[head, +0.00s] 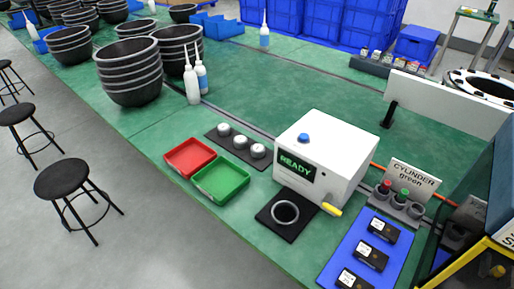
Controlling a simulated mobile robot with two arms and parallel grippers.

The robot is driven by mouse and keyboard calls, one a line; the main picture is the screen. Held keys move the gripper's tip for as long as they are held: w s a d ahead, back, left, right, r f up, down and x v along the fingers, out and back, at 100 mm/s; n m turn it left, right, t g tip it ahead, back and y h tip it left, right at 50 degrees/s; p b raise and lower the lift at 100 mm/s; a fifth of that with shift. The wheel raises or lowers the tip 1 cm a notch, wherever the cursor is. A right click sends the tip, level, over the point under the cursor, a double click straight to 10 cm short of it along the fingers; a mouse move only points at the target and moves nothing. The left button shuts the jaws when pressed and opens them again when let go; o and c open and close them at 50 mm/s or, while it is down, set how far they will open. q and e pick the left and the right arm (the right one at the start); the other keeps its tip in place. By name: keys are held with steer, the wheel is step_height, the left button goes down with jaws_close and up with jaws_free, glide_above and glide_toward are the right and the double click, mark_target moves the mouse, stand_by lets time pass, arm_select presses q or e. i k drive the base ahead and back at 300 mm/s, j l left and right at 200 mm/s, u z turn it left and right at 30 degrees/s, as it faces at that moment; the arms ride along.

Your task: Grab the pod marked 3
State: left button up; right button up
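Three black box-like pieces lie in a row on a blue mat (340,262) at the lower right: a far one (383,229), a middle one (371,254) and a near one (353,281). They carry small light marks that I cannot read. Three pale round-topped pieces, (224,129), (240,142) and (258,151), stand on a dark strip left of the white machine. I cannot tell which piece is the pod marked 3. Neither of my grippers is in view.
A white machine (345,150) reading READY has a yellow handle and a dark pad with a ring (285,212) before it. Red (189,157) and green (221,180) trays are left. A yellow-framed station is far right.

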mark_target(223, 130)
steer(key=i+j+z, duration=0.15)
steer(key=j+z, duration=0.25)
steer(key=j, duration=0.2)
steer(key=j+z, duration=0.45)
steer(key=j, duration=0.15)
steer(key=i, duration=0.05)
